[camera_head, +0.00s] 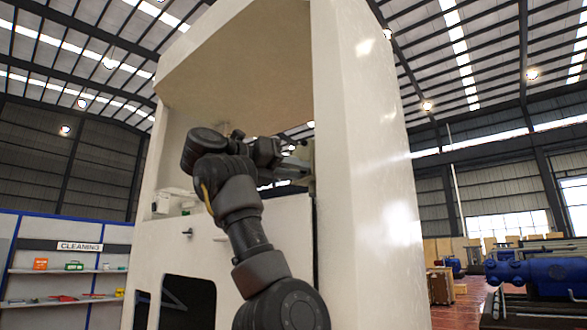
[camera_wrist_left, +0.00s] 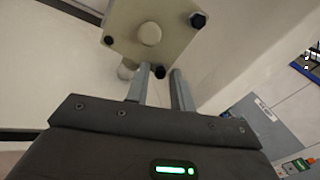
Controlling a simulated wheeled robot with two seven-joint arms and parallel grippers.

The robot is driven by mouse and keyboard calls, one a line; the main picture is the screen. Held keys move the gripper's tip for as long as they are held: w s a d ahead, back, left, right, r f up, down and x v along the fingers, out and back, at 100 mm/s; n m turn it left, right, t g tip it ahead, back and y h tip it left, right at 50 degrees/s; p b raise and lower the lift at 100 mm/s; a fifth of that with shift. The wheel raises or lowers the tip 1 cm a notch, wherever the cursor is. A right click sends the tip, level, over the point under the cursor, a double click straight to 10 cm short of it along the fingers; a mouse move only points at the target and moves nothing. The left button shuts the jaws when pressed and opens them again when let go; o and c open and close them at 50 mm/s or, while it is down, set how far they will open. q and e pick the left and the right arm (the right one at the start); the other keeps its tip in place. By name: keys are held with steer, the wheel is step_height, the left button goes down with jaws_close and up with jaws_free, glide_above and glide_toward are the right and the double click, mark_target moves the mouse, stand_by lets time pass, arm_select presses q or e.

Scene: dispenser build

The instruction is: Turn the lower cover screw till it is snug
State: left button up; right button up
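A cream cover plate (camera_wrist_left: 150,12) with a round knob in its middle shows in the left wrist view. It carries dark screws: one at the right (camera_wrist_left: 198,20), one at the left (camera_wrist_left: 108,40), and one nearest my gripper (camera_wrist_left: 160,71). My left gripper (camera_wrist_left: 160,69) has its two fingers apart, one on each side of the nearest screw, with a small gap appearing on both sides. In the head view my left gripper (camera_head: 298,163) reaches to the inner right wall of the white dispenser (camera_head: 365,160); the screws are hidden there. My right gripper is out of view.
The dispenser's tall right wall and overhanging top (camera_head: 240,85) enclose the bay around my left arm. A shelf marked CLEANING (camera_head: 80,246) stands at the left. Blue machinery (camera_head: 540,270) and crates (camera_head: 440,285) stand far right.

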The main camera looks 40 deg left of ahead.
arm_select(q)
jaws_close()
